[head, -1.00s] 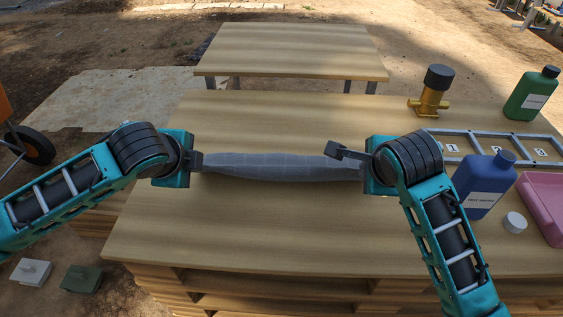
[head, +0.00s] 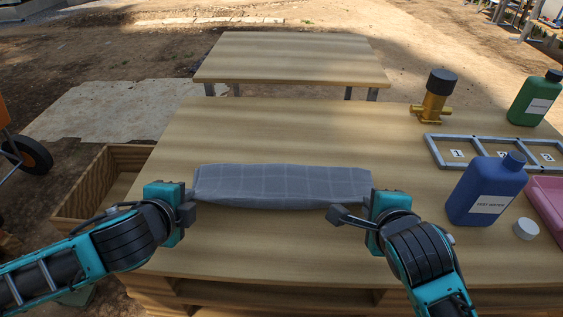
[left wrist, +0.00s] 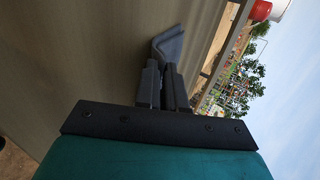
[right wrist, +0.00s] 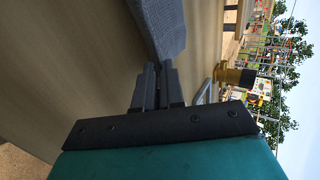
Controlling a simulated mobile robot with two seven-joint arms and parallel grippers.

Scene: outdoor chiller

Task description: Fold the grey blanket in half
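The grey blanket (head: 280,184) shows as a narrow strip with a faint grid of lines, lying left to right across the wooden table in the head view. My left gripper (head: 188,212) is at its near left corner, and my right gripper (head: 338,214) is at its near edge towards the right. In the left wrist view the fingers (left wrist: 163,82) are close together with blanket (left wrist: 169,44) coming from their tips. In the right wrist view the fingers (right wrist: 158,84) are also close together at the blanket's edge (right wrist: 160,24). The blanket's underside is hidden.
A blue bottle (head: 486,190), a white cap (head: 526,229) and a pink tray (head: 547,190) stand to the right. Behind them are a grey numbered frame (head: 435,152), a brass valve (head: 433,100) and a green bottle (head: 535,98). The table (head: 270,130) behind the blanket is clear.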

